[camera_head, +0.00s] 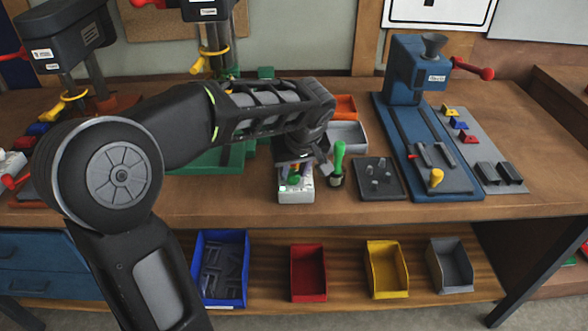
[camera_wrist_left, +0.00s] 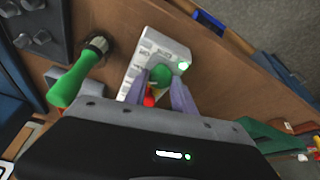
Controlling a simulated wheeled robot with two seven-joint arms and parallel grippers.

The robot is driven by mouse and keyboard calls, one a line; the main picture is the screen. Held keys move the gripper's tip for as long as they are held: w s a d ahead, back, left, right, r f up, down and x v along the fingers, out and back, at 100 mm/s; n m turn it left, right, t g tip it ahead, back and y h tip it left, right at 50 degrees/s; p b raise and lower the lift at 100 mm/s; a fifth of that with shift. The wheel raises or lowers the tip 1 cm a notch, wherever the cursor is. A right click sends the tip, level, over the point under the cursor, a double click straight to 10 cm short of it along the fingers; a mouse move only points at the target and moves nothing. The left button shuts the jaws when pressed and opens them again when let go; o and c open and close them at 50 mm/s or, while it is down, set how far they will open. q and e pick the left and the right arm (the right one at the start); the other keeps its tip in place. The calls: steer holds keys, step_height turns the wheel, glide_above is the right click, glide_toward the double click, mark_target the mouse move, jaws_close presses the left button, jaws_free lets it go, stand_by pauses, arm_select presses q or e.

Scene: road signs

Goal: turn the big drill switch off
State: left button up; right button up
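A white switch box (camera_head: 296,195) sits near the front edge of the workbench, below the drill press in the middle (camera_head: 212,38). It shows in the left wrist view (camera_wrist_left: 150,52) with a lit green lamp (camera_wrist_left: 183,65), a round green button (camera_wrist_left: 161,76) and a red part (camera_wrist_left: 150,97). My left gripper (camera_head: 296,160) is directly over the box, pointing down. In the left wrist view its two fingers (camera_wrist_left: 160,84) are apart, with the green button seen between them. Whether they touch the button cannot be told. My right gripper is not in view.
A green-handled brush (camera_head: 338,162) stands upright close right of the box. A dark tray with pegs (camera_head: 378,180) and a blue machine (camera_head: 415,70) are further right. Another drill press (camera_head: 65,40) is at left. Bins, including a red one (camera_head: 309,273), sit on the lower shelf.

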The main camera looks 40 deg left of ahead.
arm_select(q)
jaws_close()
steer(key=shift+m, duration=0.4)
steer(key=shift+m+t+b, duration=0.3)
steer(key=shift+m+b, duration=0.15)
steer(key=shift+m, duration=0.05)
steer(key=shift+a+m+h, duration=0.1)
steer(key=shift+m+h, duration=0.3)
steer(key=shift+m, duration=0.3)
steer(key=m+h, duration=0.1)
steer(key=m, duration=0.1)
steer(key=m+t, duration=0.1)
steer(key=m, duration=0.2)
steer(key=shift+s+a+h, duration=0.1)
steer(key=shift+a+h, duration=0.05)
steer(key=shift+h, duration=0.25)
steer(key=shift+m+h, duration=0.7)
steer(key=shift+m, duration=1.1)
steer(key=o, duration=0.5)
jaws_free()
